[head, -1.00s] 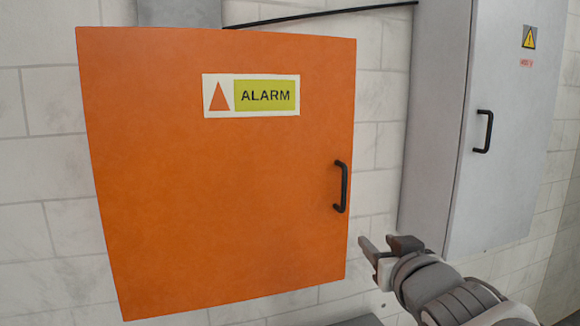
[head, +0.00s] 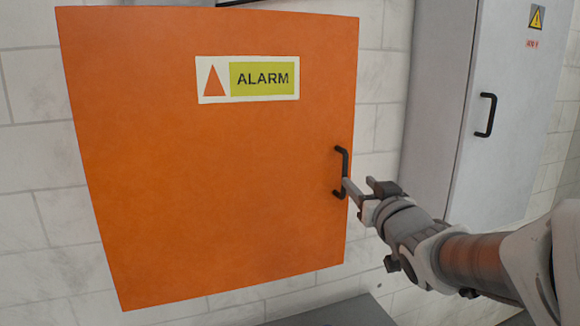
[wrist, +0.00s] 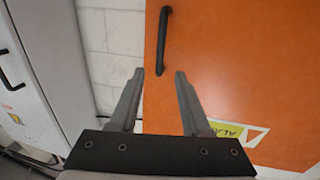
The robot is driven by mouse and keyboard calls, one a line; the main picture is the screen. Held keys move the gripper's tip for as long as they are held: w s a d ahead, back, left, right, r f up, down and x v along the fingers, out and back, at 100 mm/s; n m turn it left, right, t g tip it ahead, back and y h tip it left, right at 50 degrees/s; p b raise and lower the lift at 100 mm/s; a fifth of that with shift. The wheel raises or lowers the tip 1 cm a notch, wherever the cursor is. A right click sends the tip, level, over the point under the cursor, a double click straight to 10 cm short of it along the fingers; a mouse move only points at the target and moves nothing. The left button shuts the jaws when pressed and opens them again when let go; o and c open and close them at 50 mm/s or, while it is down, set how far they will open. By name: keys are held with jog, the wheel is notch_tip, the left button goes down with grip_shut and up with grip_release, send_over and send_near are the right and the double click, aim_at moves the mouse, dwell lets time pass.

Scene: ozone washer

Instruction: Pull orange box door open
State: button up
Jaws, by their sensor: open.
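The orange box door (head: 215,160) fills the left and middle of the head view, with an ALARM label (head: 248,79) near its top. It looks shut. Its black handle (head: 342,172) is upright near the right edge. My gripper (head: 357,184) is at the lower part of the handle, coming from the lower right. In the wrist view the gripper (wrist: 158,73) is open and empty.
A grey cabinet (head: 455,110) with a black handle (head: 487,115) and a yellow warning sign stands to the right. A white block wall (head: 35,170) is behind. A dark grey surface (head: 335,313) lies below the orange box.

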aim_at(346, 170)
jog(key=w, duration=0.3)
jog(key=w+p, duration=0.1)
jog(key=w, duration=0.2)
jog(key=w+a, duration=0.1)
jog(key=w, duration=0.2)
jog(key=shift+w+a+p, duration=0.1)
jog(key=shift+w+p, duration=0.2)
jog(key=shift+w, duration=0.05)
jog(key=shift+c, duration=0.2)
grip_shut()
dwell(0.9)
